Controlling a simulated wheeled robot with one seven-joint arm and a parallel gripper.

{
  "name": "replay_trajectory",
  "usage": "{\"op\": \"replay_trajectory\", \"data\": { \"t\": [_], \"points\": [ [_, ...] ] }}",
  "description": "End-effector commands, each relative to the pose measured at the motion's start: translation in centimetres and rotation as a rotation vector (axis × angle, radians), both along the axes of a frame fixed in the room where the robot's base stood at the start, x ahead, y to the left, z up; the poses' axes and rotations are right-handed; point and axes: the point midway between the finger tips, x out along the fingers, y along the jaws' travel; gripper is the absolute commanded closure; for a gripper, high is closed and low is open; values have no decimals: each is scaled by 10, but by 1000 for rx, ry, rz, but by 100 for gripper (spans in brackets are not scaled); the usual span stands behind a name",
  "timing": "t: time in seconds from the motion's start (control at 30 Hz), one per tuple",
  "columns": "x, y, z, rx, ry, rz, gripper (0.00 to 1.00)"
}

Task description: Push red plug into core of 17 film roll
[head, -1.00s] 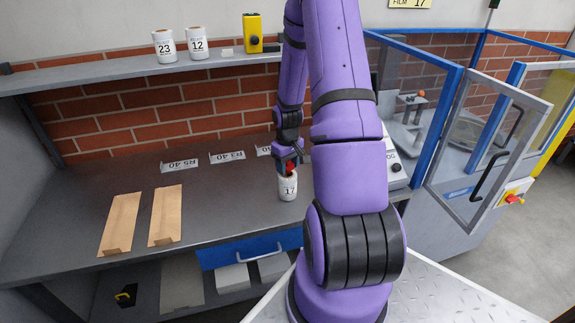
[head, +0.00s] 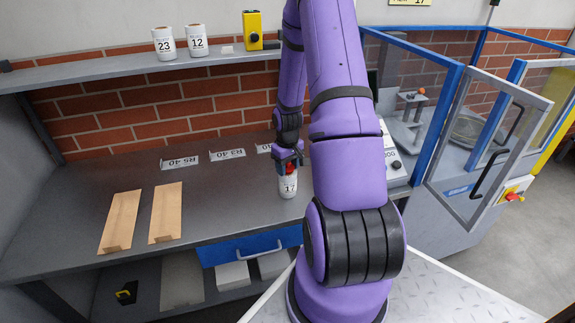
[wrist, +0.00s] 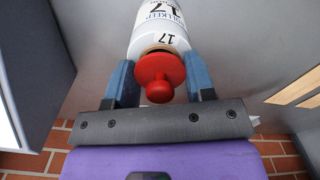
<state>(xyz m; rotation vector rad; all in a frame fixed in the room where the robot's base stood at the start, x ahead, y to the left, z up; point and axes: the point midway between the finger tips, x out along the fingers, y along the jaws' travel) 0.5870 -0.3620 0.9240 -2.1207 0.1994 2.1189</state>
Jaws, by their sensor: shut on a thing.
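The white film roll marked 17 (head: 288,187) stands upright on the dark bench; its printed side and end also show in the wrist view (wrist: 160,22). The red plug (wrist: 158,72) has a wide flange and a round knob facing the wrist camera. It sits at the roll's top end, where a tan rim of the core shows beside the flange. My gripper (wrist: 159,62) is shut on the plug, with one blue finger on each side. In the head view my gripper (head: 289,166) is right above the roll. How deep the plug sits is hidden.
Rolls 23 (head: 164,46) and 12 (head: 197,44) and a yellow box (head: 252,31) stand on the shelf (head: 110,69). Two brown paper pieces (head: 120,221) lie on the bench's left. Label stands (head: 180,162) line the back. A blue-framed machine (head: 435,120) is at right.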

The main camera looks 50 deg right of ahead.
Motion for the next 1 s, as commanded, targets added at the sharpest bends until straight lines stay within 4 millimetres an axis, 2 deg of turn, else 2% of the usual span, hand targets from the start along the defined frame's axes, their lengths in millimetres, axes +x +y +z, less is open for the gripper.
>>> {"op": "replay_trajectory", "data": {
  "t": [0.03,0.07,0.17,0.57,0.67,1.0],
  "points": [
    [0,0,-1,0,0,0,73],
    [0,0,-1,0,0,0,44],
    [0,0,-1,0,0,0,21],
    [0,0,6,-1,-1,0,21],
    [0,-1,17,-3,-3,-1,21],
    [0,-1,75,-3,-4,-1,21]
  ]
}}
